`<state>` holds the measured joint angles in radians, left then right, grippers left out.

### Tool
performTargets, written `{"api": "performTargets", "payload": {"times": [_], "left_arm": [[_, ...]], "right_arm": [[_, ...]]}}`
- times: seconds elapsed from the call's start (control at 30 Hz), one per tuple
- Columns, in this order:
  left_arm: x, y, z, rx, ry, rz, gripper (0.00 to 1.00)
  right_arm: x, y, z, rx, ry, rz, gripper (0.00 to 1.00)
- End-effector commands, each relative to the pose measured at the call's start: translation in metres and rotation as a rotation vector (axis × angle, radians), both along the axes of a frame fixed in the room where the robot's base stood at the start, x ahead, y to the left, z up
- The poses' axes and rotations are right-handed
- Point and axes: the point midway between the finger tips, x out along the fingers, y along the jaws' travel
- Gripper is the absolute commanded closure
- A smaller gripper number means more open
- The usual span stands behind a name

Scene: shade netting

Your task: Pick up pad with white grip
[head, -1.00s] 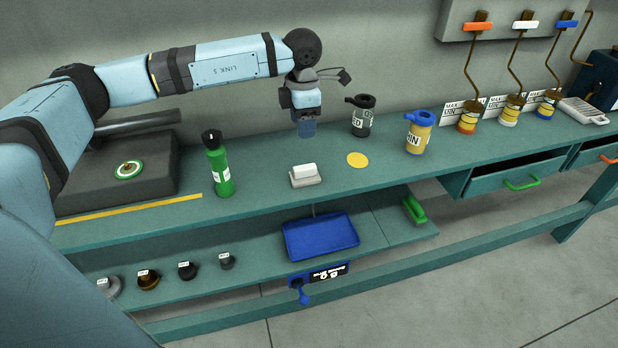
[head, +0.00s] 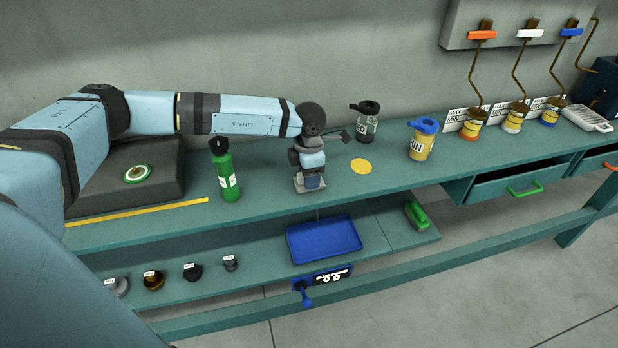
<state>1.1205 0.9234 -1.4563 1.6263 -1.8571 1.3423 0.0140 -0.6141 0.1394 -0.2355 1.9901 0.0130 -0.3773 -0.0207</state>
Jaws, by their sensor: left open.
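The pad with the white grip is a light grey slab (head: 311,189) on the bench top, between the green bottle and the yellow disc. Its white grip is hidden behind my left gripper. My left gripper (head: 312,184) points down directly over the pad, with its fingers at the grip's place. It is open; whether the fingers touch the grip cannot be made out. My right gripper is not in view.
A green bottle (head: 225,172) stands left of the pad. A dark canister (head: 365,125) and a yellow canister (head: 421,143) stand to the right. A yellow disc (head: 361,166) lies flat nearby. A blue tray (head: 324,240) sits on the shelf below.

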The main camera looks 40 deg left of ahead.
Motion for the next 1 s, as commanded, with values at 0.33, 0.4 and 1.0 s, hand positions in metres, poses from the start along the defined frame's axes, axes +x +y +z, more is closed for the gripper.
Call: {"api": "performTargets", "payload": {"times": [0.33, 0.4, 1.0], "left_arm": [[0.0, 0.0, -0.002, 0.0, 0.0, 0.0, 0.68], [0.0, 0.0, -0.002, 0.0, 0.0, 0.0, 0.84], [0.001, 0.0, 0.016, 0.0, -0.004, 0.001, 1.0]], "right_arm": [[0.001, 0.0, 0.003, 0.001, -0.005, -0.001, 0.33], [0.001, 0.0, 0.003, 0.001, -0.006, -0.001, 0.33], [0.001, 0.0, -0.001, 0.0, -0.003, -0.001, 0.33]]}}
